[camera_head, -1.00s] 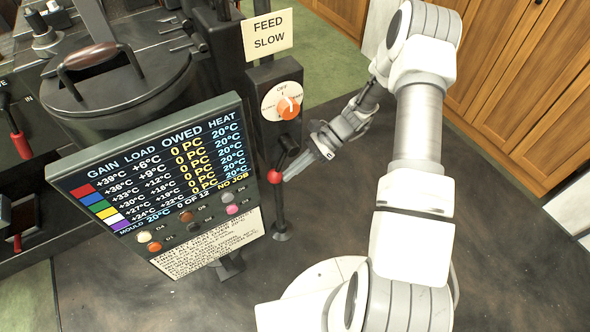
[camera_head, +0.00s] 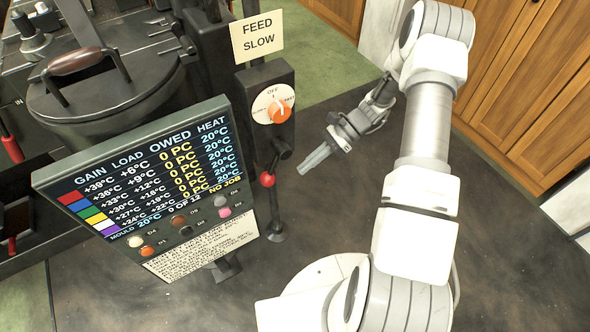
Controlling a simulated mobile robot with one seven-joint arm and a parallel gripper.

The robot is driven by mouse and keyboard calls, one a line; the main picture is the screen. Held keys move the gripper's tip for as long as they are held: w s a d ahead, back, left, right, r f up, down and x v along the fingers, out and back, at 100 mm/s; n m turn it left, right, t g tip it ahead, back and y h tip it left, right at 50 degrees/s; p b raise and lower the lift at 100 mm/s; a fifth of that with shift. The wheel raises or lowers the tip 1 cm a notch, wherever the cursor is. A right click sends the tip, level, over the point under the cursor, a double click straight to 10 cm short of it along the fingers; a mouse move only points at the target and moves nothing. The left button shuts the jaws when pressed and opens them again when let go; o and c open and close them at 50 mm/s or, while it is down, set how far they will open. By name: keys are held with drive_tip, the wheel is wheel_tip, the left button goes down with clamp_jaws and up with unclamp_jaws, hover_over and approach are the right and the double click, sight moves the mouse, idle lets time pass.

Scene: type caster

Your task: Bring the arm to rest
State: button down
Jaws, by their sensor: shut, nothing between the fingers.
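My gripper (camera_head: 316,160) is shut and empty, its fingers pointing down and to the left over the dark floor. It hangs to the right of the black lever with the red knob (camera_head: 267,180), with a visible gap between them in the picture. My white arm (camera_head: 428,120) rises on the right and bends over at the top, with the wrist reaching back to the left.
A display panel (camera_head: 150,190) stands at the left, below a lidded drum (camera_head: 110,95). An orange dial (camera_head: 279,110) sits on a dark box under a "FEED SLOW" sign (camera_head: 258,37). Wooden cabinets (camera_head: 530,90) line the right. Dark floor (camera_head: 330,220) is clear below my gripper.

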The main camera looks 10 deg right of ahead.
drive_tip(key=shift+r+p+v, duration=0.15)
drive_tip(key=shift+p+v, duration=0.1)
drive_tip(key=shift+v, duration=1.1)
drive_tip(key=shift+r+p+v, duration=0.15)
drive_tip(key=shift+p+v, duration=0.05)
drive_tip(key=shift+v, duration=1.15)
drive_tip(key=shift+s+a+r, duration=0.1)
drive_tip(key=shift+a, duration=0.1)
drive_tip(key=s+a+r+n+t+h, duration=0.1)
drive_tip(key=s+r+n+h, duration=0.2)
drive_tip(key=r, duration=0.7)
drive_tip(key=s+a+r+n+t+h, duration=0.15)
drive_tip(key=r+n+h, duration=0.3)
drive_tip(key=r, duration=0.55)
drive_tip(key=s+a+r+n+t+h, duration=0.2)
drive_tip(key=s+r+n+t+h, duration=0.3)
drive_tip(key=s+r+n, duration=0.6)
drive_tip(key=s+r+m+p, duration=0.1)
drive_tip(key=s+r+p, duration=0.1)
drive_tip(key=r+p, duration=0.7)
drive_tip(key=s+r+t+y+p, duration=0.1)
drive_tip(key=r+p, duration=0.9)
drive_tip(key=r, duration=0.1)
drive_tip(key=shift+s+m, duration=0.35)
drive_tip(key=shift+s, duration=0.05)
